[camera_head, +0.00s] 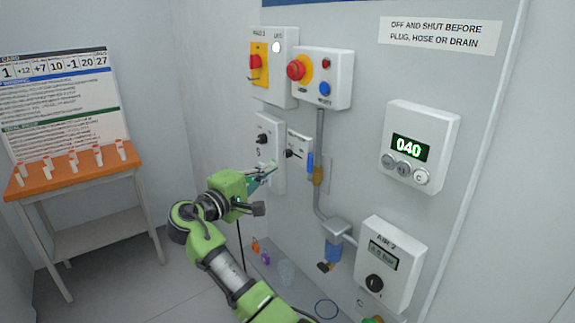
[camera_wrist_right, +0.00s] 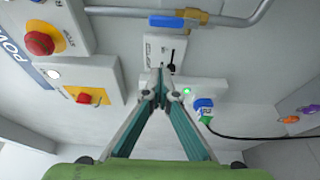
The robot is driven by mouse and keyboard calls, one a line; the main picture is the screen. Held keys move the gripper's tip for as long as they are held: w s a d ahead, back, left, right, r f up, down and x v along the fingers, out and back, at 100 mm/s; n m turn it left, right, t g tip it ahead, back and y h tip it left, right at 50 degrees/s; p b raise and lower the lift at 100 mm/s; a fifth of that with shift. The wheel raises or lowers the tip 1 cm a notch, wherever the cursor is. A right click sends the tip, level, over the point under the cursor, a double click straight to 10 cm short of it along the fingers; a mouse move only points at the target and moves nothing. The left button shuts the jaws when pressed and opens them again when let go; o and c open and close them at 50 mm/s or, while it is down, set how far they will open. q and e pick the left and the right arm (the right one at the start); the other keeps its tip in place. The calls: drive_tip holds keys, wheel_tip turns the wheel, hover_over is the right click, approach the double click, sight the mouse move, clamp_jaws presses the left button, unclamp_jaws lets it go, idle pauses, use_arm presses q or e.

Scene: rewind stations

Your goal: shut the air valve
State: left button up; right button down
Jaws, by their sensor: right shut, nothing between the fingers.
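The air valve appears to be the blue lever (camera_head: 310,163) on a brass body (camera_head: 318,175) in the vertical grey pipe on the wall. In the wrist view the blue lever (camera_wrist_right: 166,22) lies along the pipe beside the brass body (camera_wrist_right: 192,16). My right gripper (camera_head: 273,166) is left of the lever in the head view, apart from it. In the wrist view its fingertips (camera_wrist_right: 159,74) are together and empty, in front of a small white switch box (camera_wrist_right: 166,50). My left gripper is not in view.
The white switch box (camera_head: 299,145) sits left of the pipe. A blue plug (camera_wrist_right: 203,108) with a black cable is in a socket near the fingers. A red stop button (camera_head: 295,70) is above. An AIR 2 box (camera_head: 402,257) is lower right. An orange-topped table (camera_head: 45,183) stands left.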

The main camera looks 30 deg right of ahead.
sight(310, 168)
drive_tip(key=d+p, duration=0.5)
drive_tip(key=d, duration=0.4)
drive_tip(key=shift+s+d, duration=0.1)
idle(0.4)
